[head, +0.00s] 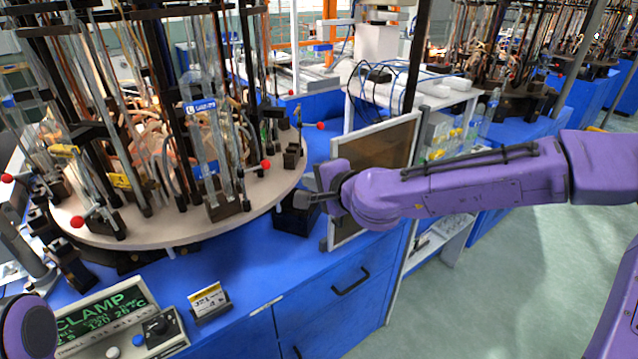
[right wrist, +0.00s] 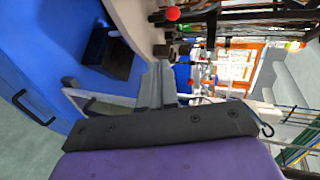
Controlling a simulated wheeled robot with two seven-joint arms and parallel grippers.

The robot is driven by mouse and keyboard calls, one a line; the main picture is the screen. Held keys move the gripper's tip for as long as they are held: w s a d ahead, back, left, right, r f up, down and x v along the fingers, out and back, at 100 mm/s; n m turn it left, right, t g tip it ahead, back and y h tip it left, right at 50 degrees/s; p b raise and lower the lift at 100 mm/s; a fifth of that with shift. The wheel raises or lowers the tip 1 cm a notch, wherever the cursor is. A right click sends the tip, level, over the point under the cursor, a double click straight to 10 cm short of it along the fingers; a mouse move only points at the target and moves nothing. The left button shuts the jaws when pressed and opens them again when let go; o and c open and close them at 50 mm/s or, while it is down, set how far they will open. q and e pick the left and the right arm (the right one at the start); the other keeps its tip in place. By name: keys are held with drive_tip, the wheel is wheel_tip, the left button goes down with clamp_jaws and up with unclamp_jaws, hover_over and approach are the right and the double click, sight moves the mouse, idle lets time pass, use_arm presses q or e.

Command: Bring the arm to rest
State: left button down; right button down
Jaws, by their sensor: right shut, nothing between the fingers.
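My right arm comes in from the right in the head view, purple and level. Its gripper (head: 306,199) is shut and empty beside the right edge of the round turntable (head: 180,232), in front of a framed panel (head: 385,150).
The turntable carries glass tubes, dark posts and red-tipped levers (head: 266,165). A black box (head: 297,218) sits on the blue bench (head: 250,275) close to my right gripper. A CLAMP display (head: 105,312) and small sign (head: 209,301) stand at the front. Floor at right is clear.

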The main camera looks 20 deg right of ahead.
drive_tip(key=shift+s+d+r, duration=0.2)
drive_tip(key=shift+s+d, duration=0.05)
drive_tip(key=shift+s, duration=0.2)
drive_tip(key=shift+s+d+r, duration=0.15)
drive_tip(key=shift+s+d, duration=0.1)
drive_tip(key=shift+s, duration=0.15)
drive_tip(key=shift+w, duration=0.1)
drive_tip(key=s+d+f+n+g+h, duration=0.15)
drive_tip(key=s+f, duration=0.25)
drive_tip(key=f, duration=0.6)
drive_tip(key=s+d+f+n+g+h, duration=0.1)
drive_tip(key=s+f+g, duration=0.25)
drive_tip(key=f, duration=0.65)
drive_tip(key=s+d+f+n+g+h, duration=0.15)
drive_tip(key=s+f, duration=0.25)
drive_tip(key=f, duration=0.6)
drive_tip(key=s+d+f+n+g+h, duration=0.1)
drive_tip(key=s+d+f, duration=0.1)
drive_tip(key=s+f, duration=0.2)
drive_tip(key=s+d+f+n+g+h, duration=0.1)
drive_tip(key=s+f, duration=0.3)
drive_tip(key=s, duration=0.7)
drive_tip(key=s+d+f+n+g, duration=0.1)
drive_tip(key=s+d+f, duration=0.3)
drive_tip(key=s, duration=0.4)
drive_tip(key=shift+n+g+h, duration=0.35)
drive_tip(key=shift+n+h, duration=0.05)
drive_tip(key=shift+n, duration=0.3)
